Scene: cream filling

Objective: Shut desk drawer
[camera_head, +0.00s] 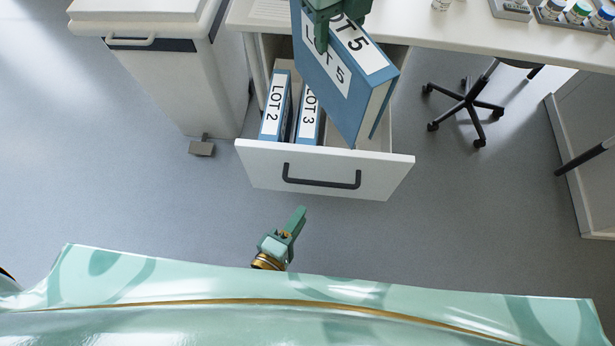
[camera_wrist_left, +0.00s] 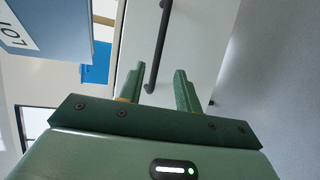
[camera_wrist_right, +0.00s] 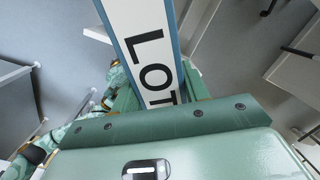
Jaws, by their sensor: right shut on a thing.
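The white desk drawer (camera_head: 250,160) is pulled out, with a dark bar handle (camera_head: 320,184) on its front. Two blue binders, LOT 2 (camera_head: 274,108) and LOT 3 (camera_head: 310,120), stand in its left part. My right gripper (camera_head: 322,40) is shut on the blue LOT 5 binder (camera_head: 345,85), tilted over the drawer's right part; its lower end overlaps the drawer in view. The binder's label fills the right wrist view (camera_wrist_right: 148,45). My left gripper (camera_head: 298,218) is below the handle, apart from it. In the left wrist view its fingers (camera_wrist_left: 158,80) are open, with the handle (camera_wrist_left: 157,50) ahead.
The white desk top (camera_head: 450,35) runs above the drawer, with small bottles (camera_head: 578,12) in racks at the right. A white pedal bin (camera_head: 165,80) stands left of the drawer. A wheeled chair base (camera_head: 468,102) is at the right. The floor before the drawer is clear.

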